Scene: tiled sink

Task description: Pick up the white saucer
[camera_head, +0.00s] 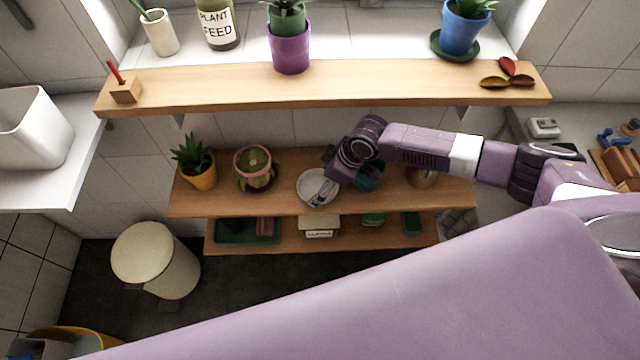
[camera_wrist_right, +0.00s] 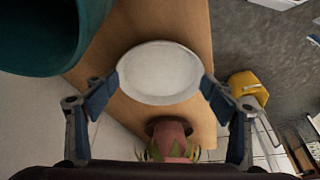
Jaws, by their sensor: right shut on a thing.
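The white saucer (camera_head: 309,184) is at the middle wooden shelf in the head view, between a pink-and-green pot and a blue-teal pot. In the right wrist view the saucer (camera_wrist_right: 160,72) shows as a pale disc with its rim between my fingertips. My right gripper (camera_head: 323,193) reaches it from the right, and part of the saucer is hidden behind it. In the right wrist view my right gripper (camera_wrist_right: 161,88) has a finger at each side of the rim and is shut on the saucer. I cannot tell whether the saucer touches the shelf. My left gripper is not in view.
On the middle shelf (camera_head: 235,205) stand a yellow pot with a plant (camera_head: 199,174), the pink-and-green pot (camera_head: 254,167) and the teal pot (camera_head: 369,178), close to my gripper. A longer shelf (camera_head: 400,88) hangs above. A cream bin (camera_head: 160,262) stands on the floor.

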